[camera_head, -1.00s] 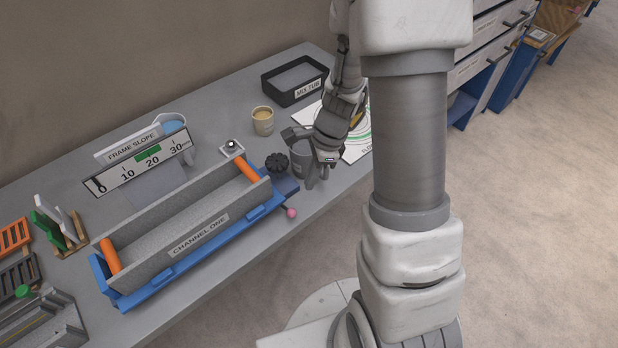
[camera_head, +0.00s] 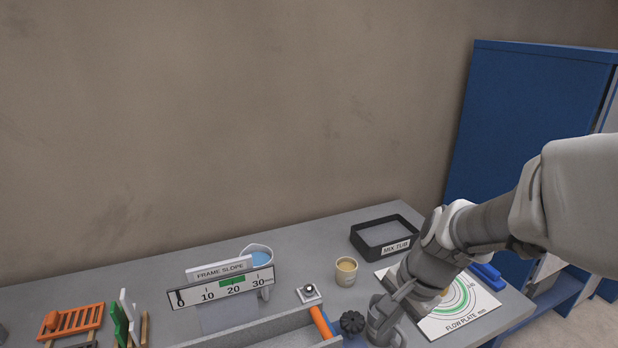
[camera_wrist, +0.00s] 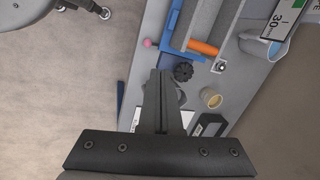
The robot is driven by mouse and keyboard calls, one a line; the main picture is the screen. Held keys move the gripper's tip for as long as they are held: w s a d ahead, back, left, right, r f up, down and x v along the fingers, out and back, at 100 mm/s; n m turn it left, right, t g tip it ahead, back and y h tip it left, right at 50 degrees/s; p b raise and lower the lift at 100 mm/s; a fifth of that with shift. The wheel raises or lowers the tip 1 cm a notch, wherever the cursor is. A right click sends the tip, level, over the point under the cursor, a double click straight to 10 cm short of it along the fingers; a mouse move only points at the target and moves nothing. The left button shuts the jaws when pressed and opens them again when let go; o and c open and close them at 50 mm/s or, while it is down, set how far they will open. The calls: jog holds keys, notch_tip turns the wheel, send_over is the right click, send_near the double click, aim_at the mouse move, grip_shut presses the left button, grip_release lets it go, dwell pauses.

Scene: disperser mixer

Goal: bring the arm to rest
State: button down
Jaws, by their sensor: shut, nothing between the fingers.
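My gripper (camera_wrist: 160,74) is shut and empty, its two fingers pressed together in the wrist view. In the head view my arm reaches in from the right, with the wrist low over the right part of the bench (camera_head: 330,237). The gripper end is just above or beside a grey rounded vessel (camera_head: 384,326), which my fingers partly cover in the wrist view. I cannot tell whether they touch. A black knobbed knob (camera_head: 352,322) is left of the vessel; it also shows in the wrist view (camera_wrist: 183,71).
A beige cup (camera_head: 346,271), the black mix tub (camera_head: 372,252) and the white flow plate (camera_head: 462,322) are around my wrist. The channel (camera_head: 255,336) with an orange roller and the frame slope scale (camera_head: 222,287) are left. A wall stands behind; a blue cabinet (camera_head: 530,120) is at right.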

jog(key=s+r+n+t+h, duration=0.2)
jog(key=s+r+n+t, duration=0.1)
jog(key=s+r+n, duration=0.7)
jog(key=shift+s+d+r+n+h, duration=0.3)
jog(key=shift+s+d+r+n, duration=0.15)
jog(key=shift+r, duration=0.4)
